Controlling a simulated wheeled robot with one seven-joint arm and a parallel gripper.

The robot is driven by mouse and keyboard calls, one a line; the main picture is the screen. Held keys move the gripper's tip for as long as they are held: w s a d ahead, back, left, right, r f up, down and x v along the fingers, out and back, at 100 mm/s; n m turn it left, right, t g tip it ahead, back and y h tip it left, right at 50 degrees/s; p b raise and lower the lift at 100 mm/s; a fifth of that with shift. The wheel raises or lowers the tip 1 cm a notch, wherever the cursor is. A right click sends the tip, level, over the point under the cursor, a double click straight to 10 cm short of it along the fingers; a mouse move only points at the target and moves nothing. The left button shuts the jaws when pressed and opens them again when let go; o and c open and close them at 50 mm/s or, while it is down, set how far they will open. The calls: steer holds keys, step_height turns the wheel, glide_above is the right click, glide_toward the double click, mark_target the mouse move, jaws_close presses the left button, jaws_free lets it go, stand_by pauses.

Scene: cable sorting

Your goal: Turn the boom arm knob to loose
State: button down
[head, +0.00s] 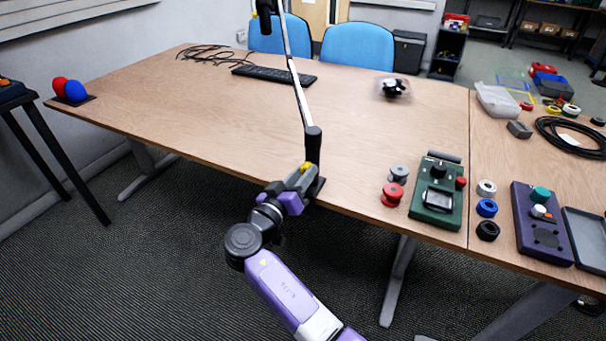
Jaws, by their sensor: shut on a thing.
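The boom arm (297,80) is a thin silver and black pole on a black upright post (313,146) at the table's front edge. It leans up and back to a black head at the top. My gripper (304,170) is at the post's base, beside its lower part. Something small and yellow (304,168) shows at the fingertips, where the boom arm knob would be; the knob itself is mostly hidden by my gripper. The jaws are shut on it. I cannot tell how far the knob is turned.
The wooden table (230,120) is mostly clear around the boom. A black keyboard (274,74) and loose cables (205,53) lie behind. A green device (437,195), red and grey spools (392,194) and a purple device (541,222) stand to the right.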

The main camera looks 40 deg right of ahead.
steer(key=shift+s+n+t+p, duration=0.1)
steer(key=shift+n+t+p, duration=0.4)
steer(key=shift+n+p, duration=4.85)
steer(key=n+b, duration=0.4)
steer(key=n, duration=0.1)
steer(key=c, duration=1.1)
jaws_free()
steer(key=shift+o, duration=0.2)
steer(key=v, duration=0.8)
steer(key=shift+b, duration=0.45)
